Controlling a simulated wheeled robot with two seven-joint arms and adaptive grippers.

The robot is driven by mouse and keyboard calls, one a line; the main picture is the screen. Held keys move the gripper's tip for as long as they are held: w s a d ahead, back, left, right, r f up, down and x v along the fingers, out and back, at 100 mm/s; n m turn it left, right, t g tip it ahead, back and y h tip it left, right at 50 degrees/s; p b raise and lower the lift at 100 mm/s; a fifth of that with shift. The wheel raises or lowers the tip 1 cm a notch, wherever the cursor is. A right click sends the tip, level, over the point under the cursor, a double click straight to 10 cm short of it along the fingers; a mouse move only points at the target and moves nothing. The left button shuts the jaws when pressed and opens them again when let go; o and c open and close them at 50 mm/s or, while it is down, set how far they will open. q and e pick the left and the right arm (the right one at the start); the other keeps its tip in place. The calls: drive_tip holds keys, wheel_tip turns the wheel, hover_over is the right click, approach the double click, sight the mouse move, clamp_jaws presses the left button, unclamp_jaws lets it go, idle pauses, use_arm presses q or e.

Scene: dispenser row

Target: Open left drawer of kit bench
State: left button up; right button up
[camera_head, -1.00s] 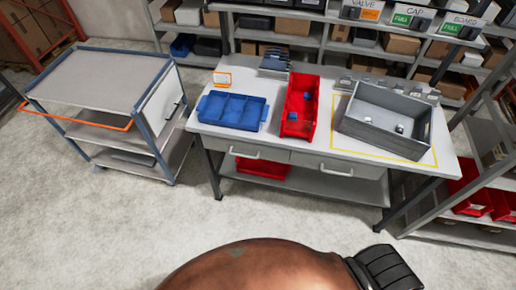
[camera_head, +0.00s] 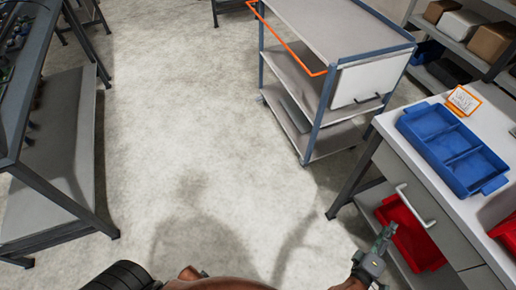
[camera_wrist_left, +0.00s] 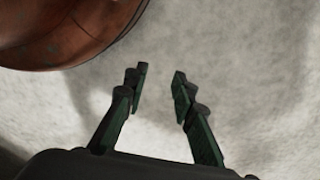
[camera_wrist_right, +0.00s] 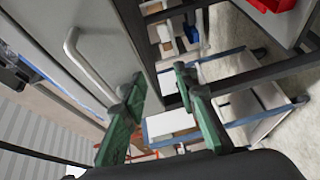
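The kit bench (camera_head: 487,121) stands at the right of the head view. Its left drawer (camera_head: 450,237) looks shut, with a pale bar handle (camera_head: 412,206) on its grey front. My right gripper (camera_head: 378,247) is just in front of the bench, below and left of the handle. In the right wrist view its fingers (camera_wrist_right: 160,82) are apart with nothing held. The handle (camera_wrist_right: 88,62) shows there to the left of the fingers, not between them. My left gripper (camera_wrist_left: 160,73) is open and empty over bare floor in the left wrist view.
A blue divided tray (camera_head: 452,147) sits on the bench top. A red bin (camera_head: 408,236) is on the shelf below the drawer. A trolley (camera_head: 318,28) with an orange handle stands beyond the bench. Another bench (camera_head: 55,130) is at left; clear floor lies between.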

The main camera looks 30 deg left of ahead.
sight(411, 206)
wheel_tip(411, 206, up, 8)
drive_tip(key=t+h+b, duration=0.1)
drive_tip(key=t+b, duration=0.1)
drive_tip(key=b, duration=0.1)
use_arm(q)
drive_tip(key=shift+p, duration=0.45)
use_arm(e)
drive_tip(key=shift+n, duration=0.3)
drive_tip(key=shift+r+x, duration=0.15)
drive_tip(key=shift+x, duration=1.55)
drive_tip(key=shift+r+x, duration=0.1)
drive_tip(key=shift+x, duration=1.65)
drive_tip(key=shift+c, duration=0.3)
clamp_jaws()
